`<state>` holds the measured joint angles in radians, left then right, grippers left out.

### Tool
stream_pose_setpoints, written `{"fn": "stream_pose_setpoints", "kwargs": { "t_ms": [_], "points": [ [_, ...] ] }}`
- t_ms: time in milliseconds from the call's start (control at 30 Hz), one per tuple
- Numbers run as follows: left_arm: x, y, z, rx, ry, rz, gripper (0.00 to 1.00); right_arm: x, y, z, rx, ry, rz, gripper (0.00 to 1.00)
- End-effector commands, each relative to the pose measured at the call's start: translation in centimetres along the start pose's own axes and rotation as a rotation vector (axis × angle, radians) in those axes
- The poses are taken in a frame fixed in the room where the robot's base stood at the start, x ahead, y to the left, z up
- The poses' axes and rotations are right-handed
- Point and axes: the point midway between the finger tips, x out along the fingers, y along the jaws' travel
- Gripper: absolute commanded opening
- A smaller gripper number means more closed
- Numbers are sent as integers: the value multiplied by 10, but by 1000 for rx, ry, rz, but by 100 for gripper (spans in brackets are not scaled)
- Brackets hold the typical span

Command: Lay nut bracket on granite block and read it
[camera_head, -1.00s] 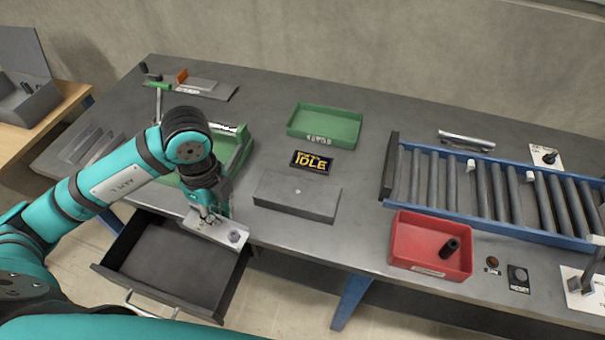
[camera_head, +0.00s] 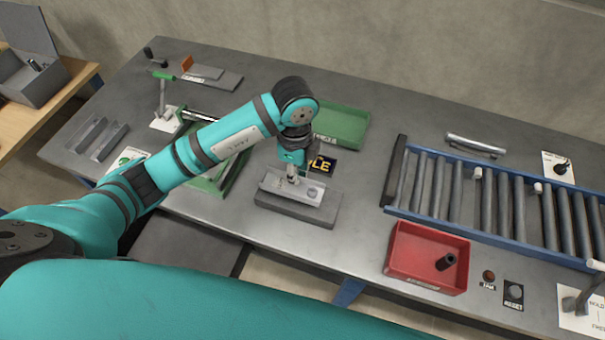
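The nut bracket (camera_head: 312,196), a light metal plate with a nut near its right end, is over the granite block (camera_head: 297,210). The block is a flat dark grey slab near the front edge of the table. My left gripper (camera_head: 292,180) points down at the bracket's middle and appears shut on it; its fingertips are small and partly hidden. I cannot tell whether the bracket touches the block or hovers just above it. A display (camera_head: 322,165) behind the block is partly covered by my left gripper; "LE" shows in yellow. My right gripper is not in view.
A green tray (camera_head: 343,126) stands behind the display. A red bin (camera_head: 413,264) with a dark cylinder (camera_head: 446,262) is to the right, before a roller conveyor (camera_head: 480,190). The open drawer (camera_head: 185,245) at the front left is partly hidden by my arm.

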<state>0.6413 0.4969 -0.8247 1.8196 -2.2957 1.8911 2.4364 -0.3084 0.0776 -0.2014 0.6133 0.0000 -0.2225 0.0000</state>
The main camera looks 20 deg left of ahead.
Motion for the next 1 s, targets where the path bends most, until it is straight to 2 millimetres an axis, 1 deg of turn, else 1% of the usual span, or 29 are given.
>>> {"fn": "stream_pose_setpoints", "kwargs": {
  "t_ms": [33,100,167,200,300,400,500,633,700,833,867,1000],
  "points": [
    [-1,-3,-4,1,1,1,0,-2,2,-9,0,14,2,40],
    [0,-5,-7,1,1,1,0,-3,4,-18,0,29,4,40],
    [0,-9,-13,1,1,1,0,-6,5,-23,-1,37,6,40],
    [3,-11,-14,0,-1,3,0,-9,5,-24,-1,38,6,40],
    [20,-9,-12,0,-2,5,0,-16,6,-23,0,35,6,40],
    [32,-11,-12,0,-1,3,0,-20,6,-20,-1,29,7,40],
    [37,-11,-12,1,-1,0,0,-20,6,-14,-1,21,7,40],
    [37,-11,-12,1,0,0,0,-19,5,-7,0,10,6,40],
    [37,-11,-12,1,-1,1,10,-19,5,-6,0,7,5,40],
    [37,-11,-12,1,0,1,28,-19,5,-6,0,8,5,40],
    [37,-11,-12,1,0,1,29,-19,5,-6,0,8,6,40],
    [37,-11,-12,1,0,1,29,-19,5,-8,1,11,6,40]
  ]
}}
